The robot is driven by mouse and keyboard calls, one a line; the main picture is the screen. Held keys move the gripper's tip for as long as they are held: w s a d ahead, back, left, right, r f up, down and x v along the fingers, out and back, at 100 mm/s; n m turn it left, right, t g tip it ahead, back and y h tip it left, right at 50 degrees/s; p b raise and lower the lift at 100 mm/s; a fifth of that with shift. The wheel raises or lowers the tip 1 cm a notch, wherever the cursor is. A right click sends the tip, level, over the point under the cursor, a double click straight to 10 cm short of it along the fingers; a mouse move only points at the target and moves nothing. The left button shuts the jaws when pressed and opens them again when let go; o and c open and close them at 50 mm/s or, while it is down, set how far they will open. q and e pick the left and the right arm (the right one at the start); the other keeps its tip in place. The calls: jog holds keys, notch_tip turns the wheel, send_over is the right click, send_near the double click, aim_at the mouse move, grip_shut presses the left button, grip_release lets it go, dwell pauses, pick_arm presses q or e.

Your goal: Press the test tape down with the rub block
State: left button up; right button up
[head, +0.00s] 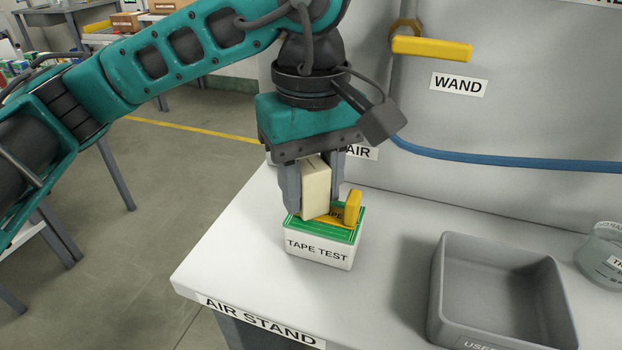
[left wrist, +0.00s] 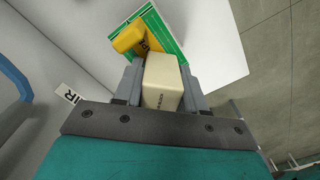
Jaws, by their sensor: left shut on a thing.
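The cream rub block (head: 315,188) is held between the fingers of my left gripper (head: 312,195), which is shut on it. The block also shows in the left wrist view (left wrist: 161,84). It is over the top of the white box marked TAPE TEST (head: 318,252), which has a green top. Yellow test tape (head: 328,218) lies on that top, with a raised yellow end (head: 353,206) at the right. The block hides part of the tape; I cannot tell whether it touches it. My right gripper is not in view.
The box stands near the left corner of the white bench marked AIR STAND (head: 215,265). A grey bin (head: 440,275) and a clear jar (head: 600,255) are at the right. A yellow wand (head: 432,48) and blue hose (head: 500,160) are at the back panel.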

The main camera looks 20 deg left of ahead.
pick_arm(q)
jog(key=shift+r+p, duration=1.9)
jog(key=shift+r, duration=1.5)
